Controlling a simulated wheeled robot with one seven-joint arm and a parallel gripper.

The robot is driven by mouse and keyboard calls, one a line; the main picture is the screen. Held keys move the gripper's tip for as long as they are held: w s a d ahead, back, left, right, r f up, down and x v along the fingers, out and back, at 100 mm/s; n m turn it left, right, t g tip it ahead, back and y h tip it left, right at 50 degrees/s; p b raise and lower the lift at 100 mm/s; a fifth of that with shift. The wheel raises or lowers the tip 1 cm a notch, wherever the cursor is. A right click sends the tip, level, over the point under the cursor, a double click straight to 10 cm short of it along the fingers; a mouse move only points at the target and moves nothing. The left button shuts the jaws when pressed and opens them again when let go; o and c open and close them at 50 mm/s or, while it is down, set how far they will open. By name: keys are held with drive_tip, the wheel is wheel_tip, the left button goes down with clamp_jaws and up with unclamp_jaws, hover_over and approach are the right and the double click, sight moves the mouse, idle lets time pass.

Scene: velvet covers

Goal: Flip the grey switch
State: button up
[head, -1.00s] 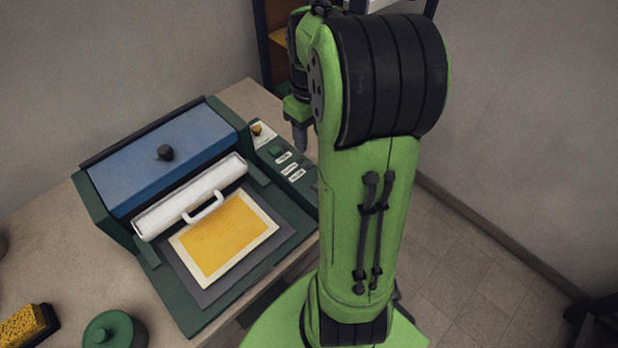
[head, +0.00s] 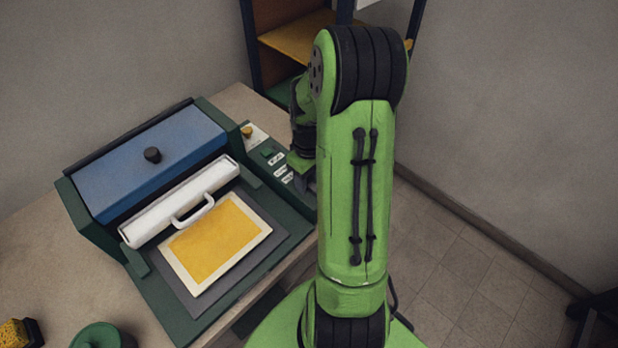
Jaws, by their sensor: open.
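The control panel (head: 262,148) runs along the right side of a dark green machine on the table. It carries a yellow knob (head: 247,132), a green square button (head: 268,153) and several small white labels (head: 280,172). I cannot make out a grey switch; the front part of the panel is partly covered by my arm. My gripper (head: 307,184) is low over the right edge of the panel beside the labels, partly hidden by my green arm. Its jaws are open. I cannot tell whether it touches the panel.
The machine has a blue lid (head: 152,163) with a black knob, a white roller bar with a handle (head: 193,210), and a yellow sheet (head: 217,238) on its bed. A green round container (head: 100,337) and a yellow sponge (head: 14,332) lie at the front left. A shelf (head: 290,45) stands behind.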

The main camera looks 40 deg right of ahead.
clamp_jaws()
drive_tip(key=t+b, duration=0.2)
drive_tip(key=b, duration=0.1)
drive_tip(key=shift+s+d+f, duration=0.15)
drive_tip(key=shift+s, duration=0.2)
drive_tip(key=shift+s+t+b, duration=0.25)
drive_tip(key=shift+t+b, duration=0.65)
drive_tip(key=shift+b, duration=0.2)
drive_tip(key=shift+r, duration=0.35)
unclamp_jaws()
